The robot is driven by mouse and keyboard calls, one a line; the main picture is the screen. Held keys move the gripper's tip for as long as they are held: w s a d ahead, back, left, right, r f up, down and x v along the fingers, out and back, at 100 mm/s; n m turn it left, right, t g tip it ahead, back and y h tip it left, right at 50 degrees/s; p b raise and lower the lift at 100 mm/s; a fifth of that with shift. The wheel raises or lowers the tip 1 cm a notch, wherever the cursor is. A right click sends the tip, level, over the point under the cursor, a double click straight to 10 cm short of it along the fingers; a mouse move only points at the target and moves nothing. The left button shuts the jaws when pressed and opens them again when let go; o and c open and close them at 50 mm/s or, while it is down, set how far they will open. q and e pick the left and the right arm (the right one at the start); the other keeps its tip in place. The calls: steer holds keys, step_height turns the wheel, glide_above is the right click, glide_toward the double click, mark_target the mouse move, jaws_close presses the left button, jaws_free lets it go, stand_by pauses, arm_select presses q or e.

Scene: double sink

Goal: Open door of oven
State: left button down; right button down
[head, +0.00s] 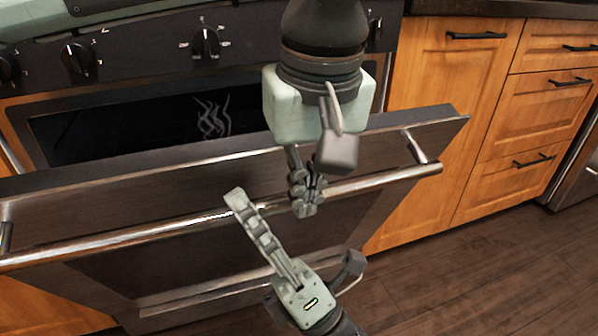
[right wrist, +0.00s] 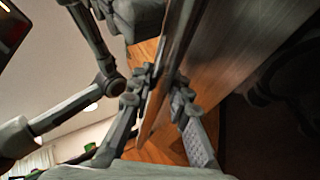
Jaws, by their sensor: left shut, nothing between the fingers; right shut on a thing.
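The oven door (head: 95,205) is tilted partly open, its top edge leaning out from the oven front. Its long metal handle (head: 120,238) runs across the door's front. My left gripper (head: 306,205) comes down from above, its fingers together and empty, right by the handle. My right gripper (head: 262,235) reaches up from below, one long finger lying across the door front to the handle; its other finger is partly hidden. In the right wrist view its fingers (right wrist: 160,100) are on either side of a part of the door; I cannot tell exactly which part.
The oven's dark opening (head: 130,120) shows behind the door, below the control knobs (head: 205,42). Wooden cabinets (head: 440,110) and drawers stand to the right. The wooden floor (head: 490,270) is clear at lower right.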

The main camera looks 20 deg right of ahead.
steer(key=c, duration=1.4)
jaws_free()
